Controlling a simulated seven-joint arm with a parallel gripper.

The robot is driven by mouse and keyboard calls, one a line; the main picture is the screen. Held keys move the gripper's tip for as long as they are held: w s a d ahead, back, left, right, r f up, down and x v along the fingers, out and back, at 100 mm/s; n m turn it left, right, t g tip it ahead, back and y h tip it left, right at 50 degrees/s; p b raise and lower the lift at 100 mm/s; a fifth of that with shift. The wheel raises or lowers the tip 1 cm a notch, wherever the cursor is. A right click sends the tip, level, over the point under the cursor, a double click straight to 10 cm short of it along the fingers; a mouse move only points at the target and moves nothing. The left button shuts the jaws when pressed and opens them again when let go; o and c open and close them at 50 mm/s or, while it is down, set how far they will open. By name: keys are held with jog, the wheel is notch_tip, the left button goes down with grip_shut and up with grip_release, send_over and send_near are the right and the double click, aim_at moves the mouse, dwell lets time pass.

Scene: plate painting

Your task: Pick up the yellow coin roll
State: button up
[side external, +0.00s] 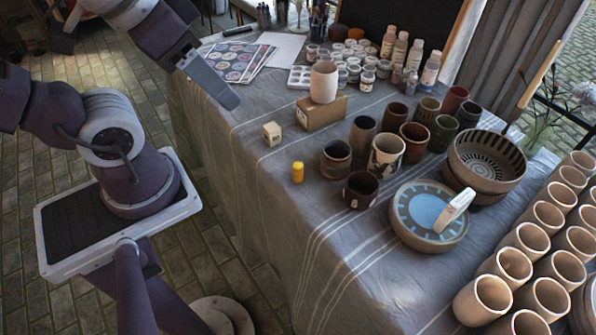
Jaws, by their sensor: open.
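The yellow coin roll (298,172) is a small yellow cylinder standing upright on the cloth-covered table, near its left edge. My gripper (222,92) is at the upper left, raised and well apart from the roll, up and to the left of it in the picture. I see the gripper from the side, with nothing visible held in it. The gap between its fingers is hard to make out from this angle.
A small beige cube (272,134) and a cardboard box (322,113) bearing a pale cup (324,82) stand behind the roll. Several dark cups stand to its right, the nearest being a brown cup (336,160). A blue-patterned plate (408,222) lies front right. Cloth left of the roll is clear.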

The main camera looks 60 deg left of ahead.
jog(key=m+g, duration=0.6)
jog(key=m, duration=0.9)
send_over(299, 165)
jog(key=f, duration=2.9)
jog(key=shift+s+d+f, duration=0.15)
jog(key=shift+d+f, duration=0.05)
jog(key=shift+f, duration=0.1)
jog(key=f, duration=0.7)
jog(key=shift+a+f, duration=0.2)
jog(key=shift+f, duration=0.1)
grip_shut()
